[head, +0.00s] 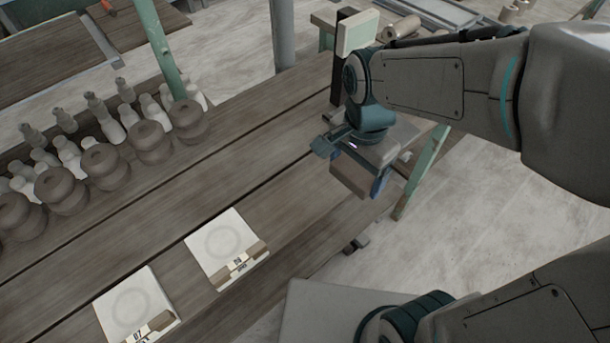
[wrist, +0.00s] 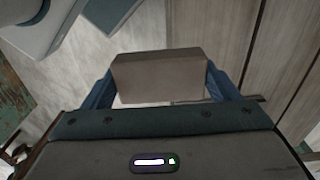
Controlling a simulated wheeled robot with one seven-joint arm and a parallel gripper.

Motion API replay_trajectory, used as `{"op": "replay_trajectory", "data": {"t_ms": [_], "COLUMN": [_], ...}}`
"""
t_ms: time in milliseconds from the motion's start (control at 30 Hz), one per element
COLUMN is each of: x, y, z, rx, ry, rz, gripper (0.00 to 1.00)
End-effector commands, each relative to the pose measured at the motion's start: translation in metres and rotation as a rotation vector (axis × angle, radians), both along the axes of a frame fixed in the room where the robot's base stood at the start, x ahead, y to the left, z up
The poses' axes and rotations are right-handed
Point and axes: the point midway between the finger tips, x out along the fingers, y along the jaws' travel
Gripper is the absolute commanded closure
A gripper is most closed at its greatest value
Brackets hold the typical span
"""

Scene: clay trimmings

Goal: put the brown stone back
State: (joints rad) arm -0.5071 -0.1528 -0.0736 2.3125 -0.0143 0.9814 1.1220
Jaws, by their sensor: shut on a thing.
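The brown stone is a plain brown block (head: 356,182), held in my gripper (head: 352,167). In the wrist view the block (wrist: 158,78) sits between the two blue fingers, which press on its left and right sides. In the head view the block is near the right end of the plank table, by its edge. It looks raised, but its exact height cannot be told. Two pale square tiles with faint round marks lie on the table: one labelled 08 (head: 214,240) and one labelled 07 (head: 128,300). Both are bare on top apart from the label holders at their front edges.
Several dark rounded stacked pieces (head: 150,142) and pale bottle shapes (head: 70,155) stand along the table's left side. A green post (head: 155,40) rises behind them. The plank table (head: 270,130) is clear between these and my gripper. Pale floor (head: 500,225) lies right.

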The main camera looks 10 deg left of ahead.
Motion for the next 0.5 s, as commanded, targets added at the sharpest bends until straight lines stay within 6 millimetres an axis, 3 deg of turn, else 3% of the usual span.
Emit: {"op": "replay_trajectory", "data": {"t_ms": [167,500], "x": [-0.004,0.022], "y": [0.008,0.06], "z": [-0.003,-0.039], "rx": [0.0,-0.002], "ry": [0.003,0.003], "rz": [-0.026,-0.027], "gripper": [0.43,0.43]}}
